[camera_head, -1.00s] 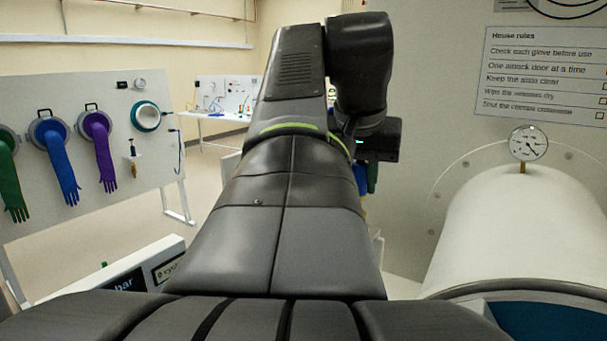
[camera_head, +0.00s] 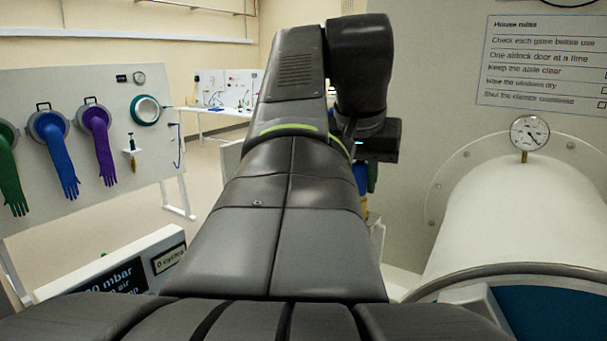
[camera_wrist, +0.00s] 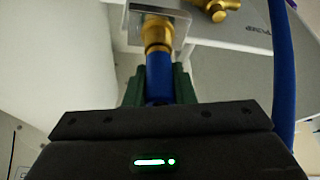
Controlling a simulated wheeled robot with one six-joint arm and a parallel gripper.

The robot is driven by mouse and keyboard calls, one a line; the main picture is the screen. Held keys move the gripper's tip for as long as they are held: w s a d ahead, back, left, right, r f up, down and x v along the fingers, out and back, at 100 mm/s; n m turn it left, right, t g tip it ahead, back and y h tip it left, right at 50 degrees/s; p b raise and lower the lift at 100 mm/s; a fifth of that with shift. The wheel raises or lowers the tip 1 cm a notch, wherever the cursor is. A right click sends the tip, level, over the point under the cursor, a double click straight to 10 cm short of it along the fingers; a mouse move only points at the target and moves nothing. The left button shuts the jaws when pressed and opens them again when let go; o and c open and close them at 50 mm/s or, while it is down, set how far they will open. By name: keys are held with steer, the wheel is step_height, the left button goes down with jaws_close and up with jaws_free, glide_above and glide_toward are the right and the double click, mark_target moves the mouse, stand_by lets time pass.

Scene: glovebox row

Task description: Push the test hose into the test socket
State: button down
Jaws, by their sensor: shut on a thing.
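In the wrist view my gripper (camera_wrist: 159,84) has its green fingers shut on the blue end of the test hose (camera_wrist: 160,70). The blue end points up the picture, in line with a brass fitting (camera_wrist: 157,32) at a pale bracket (camera_wrist: 133,28), which I take for the test socket. Blue and brass meet in the picture; I cannot tell how deep the hose sits. A blue hose length (camera_wrist: 284,70) runs down the right side.
Another brass fitting (camera_wrist: 218,8) is at the top of the wrist view. In the head view, a white cylinder (camera_head: 515,220) with a gauge (camera_head: 529,133) stands right, a glove panel (camera_head: 60,85) left, and a display box (camera_head: 125,270) low left. Floor shows between panel and arm.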

steer(key=c, duration=1.1)
jaws_free()
steer(key=shift+f, duration=0.1)
steer(key=shift+c, duration=0.2)
steer(key=v, duration=1.3)
steer(key=shift+s+r, duration=0.15)
steer(key=shift+r, duration=0.25)
steer(key=x, duration=1.3)
steer(key=shift+f, duration=0.4)
steer(key=shift+r+p, duration=0.3)
steer(key=shift+r, duration=0.1)
